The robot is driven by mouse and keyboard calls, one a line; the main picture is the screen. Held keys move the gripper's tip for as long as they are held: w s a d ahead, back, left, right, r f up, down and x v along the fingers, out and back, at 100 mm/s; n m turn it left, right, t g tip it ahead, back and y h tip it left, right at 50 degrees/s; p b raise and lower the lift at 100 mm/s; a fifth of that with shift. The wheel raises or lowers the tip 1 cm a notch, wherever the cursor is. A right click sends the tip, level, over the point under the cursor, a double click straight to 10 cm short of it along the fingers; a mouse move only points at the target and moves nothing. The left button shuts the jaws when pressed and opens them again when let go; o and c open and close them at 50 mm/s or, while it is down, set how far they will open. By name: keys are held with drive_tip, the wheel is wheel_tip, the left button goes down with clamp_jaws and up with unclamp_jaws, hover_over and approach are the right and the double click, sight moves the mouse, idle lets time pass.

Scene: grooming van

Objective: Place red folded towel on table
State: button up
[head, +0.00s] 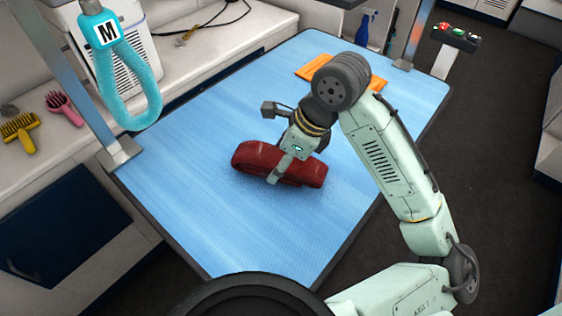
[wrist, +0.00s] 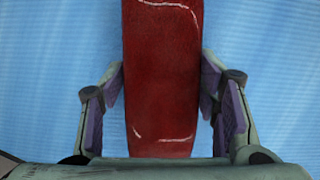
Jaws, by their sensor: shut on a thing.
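The red folded towel (head: 254,160) is at the middle of the blue-topped table (head: 220,232) in the head view. My gripper (head: 283,167) is shut on it from above, one finger showing on the near side. In the wrist view the red towel (wrist: 162,75) runs lengthwise between the two fingers of my gripper (wrist: 165,105), with blue tabletop on both sides. The towel looks level and very close to the tabletop; I cannot tell whether it touches. My gripper hides part of its top, and the far finger is hidden in the head view.
An orange folded cloth (head: 316,66) lies at the table's far end, partly behind my arm. A blue loop marked M (head: 128,85) hangs at the left. A yellow brush (head: 20,130) and a pink brush (head: 64,107) lie on the left counter. The table's left and near areas are clear.

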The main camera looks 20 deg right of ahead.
drive_tip(key=shift+f, duration=0.65)
drive_tip(key=shift+f, duration=0.2)
drive_tip(key=o, duration=1.1)
drive_tip(key=shift+o, duration=0.2)
drive_tip(key=v, duration=1.2)
drive_tip(key=shift+r+p, duration=0.15)
drive_tip(key=shift+p, duration=0.15)
